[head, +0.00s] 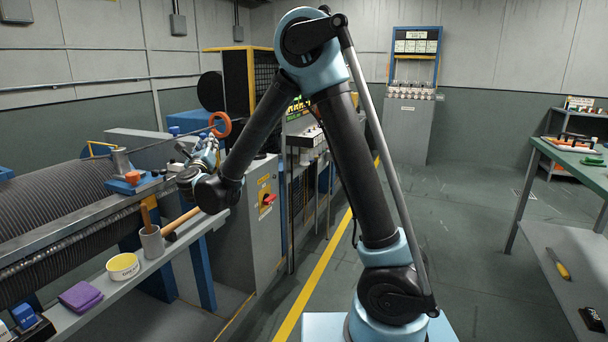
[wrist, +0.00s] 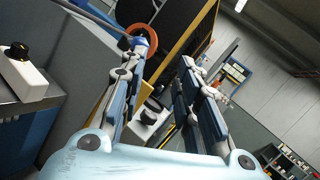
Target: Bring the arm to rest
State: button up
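My arm reaches up and then down to the left in the head view. My gripper (head: 205,152) is out over the grey winch cabinet beside the ribbed drum. In the wrist view its two fingers (wrist: 164,58) stand apart with a clear gap, and I see nothing held between them. An orange ring (head: 220,124) shows just beyond the gripper; in the wrist view the ring (wrist: 138,30) is by the tip of the left finger. I cannot tell whether they touch.
A red switch (head: 268,199) is on the cabinet's front. A shelf holds a yellow tub (head: 123,267), a purple cloth (head: 80,296) and a grey cup (head: 151,242) with a wooden handle. A green-topped bench (head: 575,165) stands at right. The floor between is clear.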

jog(key=w+d+r+n+y, duration=0.3)
jog(key=d+r+n+y, duration=0.1)
jog(key=d+r+n, duration=0.15)
jog(key=s+d+n+g+y, duration=0.2)
jog(key=d+n+g+y, duration=0.35)
jog(key=d+n, duration=0.85)
jog(key=s+d+f+n+g+h, duration=0.5)
jog(key=s+d+f, duration=0.8)
jog(key=s+d, duration=0.3)
jog(key=s+d+f+n+g+h, duration=0.5)
jog(key=s+d+f+g+h, duration=0.2)
jog(key=s+d+f, duration=0.6)
jog(key=s+d, duration=0.3)
jog(key=d, duration=0.2)
jog(key=shift+d+f+g, duration=0.2)
jog(key=shift+f+g, duration=0.15)
jog(key=shift+f, duration=0.05)
jog(key=shift+n, duration=0.25)
